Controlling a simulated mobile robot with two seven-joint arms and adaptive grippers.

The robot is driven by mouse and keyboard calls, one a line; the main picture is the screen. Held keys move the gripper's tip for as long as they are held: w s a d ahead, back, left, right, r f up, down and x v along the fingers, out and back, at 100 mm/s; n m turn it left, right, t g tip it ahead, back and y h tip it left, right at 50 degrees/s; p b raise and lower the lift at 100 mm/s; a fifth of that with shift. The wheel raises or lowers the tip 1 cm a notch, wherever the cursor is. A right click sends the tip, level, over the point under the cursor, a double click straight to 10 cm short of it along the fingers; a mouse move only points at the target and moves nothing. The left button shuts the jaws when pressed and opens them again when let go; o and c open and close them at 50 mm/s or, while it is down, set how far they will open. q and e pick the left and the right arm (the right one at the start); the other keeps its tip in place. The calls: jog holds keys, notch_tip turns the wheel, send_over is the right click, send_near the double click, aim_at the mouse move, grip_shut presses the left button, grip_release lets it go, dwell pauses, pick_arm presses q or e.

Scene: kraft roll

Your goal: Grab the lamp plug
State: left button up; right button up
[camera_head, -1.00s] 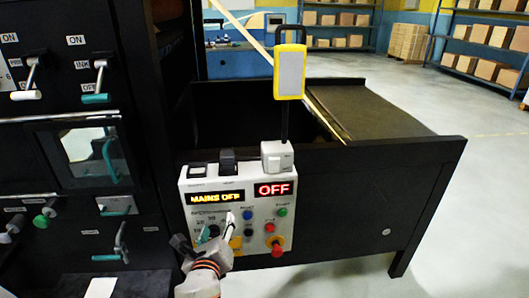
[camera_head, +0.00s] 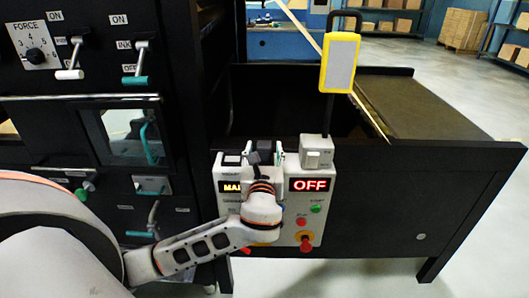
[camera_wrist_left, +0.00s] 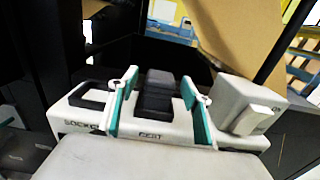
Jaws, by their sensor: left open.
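The dark block that I take to be the lamp plug (camera_wrist_left: 157,97) stands upright on top of the grey control box (camera_wrist_left: 80,120). In the wrist view it sits between the two teal-padded fingers of my left gripper (camera_wrist_left: 158,103), which are open, one on each side. I cannot tell whether either finger touches it. In the head view my left gripper (camera_head: 263,152) is over the top of the box and its wrist hides much of the plug. My right gripper is not in view.
The box front has an OFF display (camera_head: 309,184) and a red knob (camera_head: 305,245).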

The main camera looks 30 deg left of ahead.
pick_arm(q)
jog(key=shift+w+a, duration=0.45)
jog(key=shift+w, duration=0.15)
jog(key=c, duration=1.2)
jog(key=shift+c, duration=0.2)
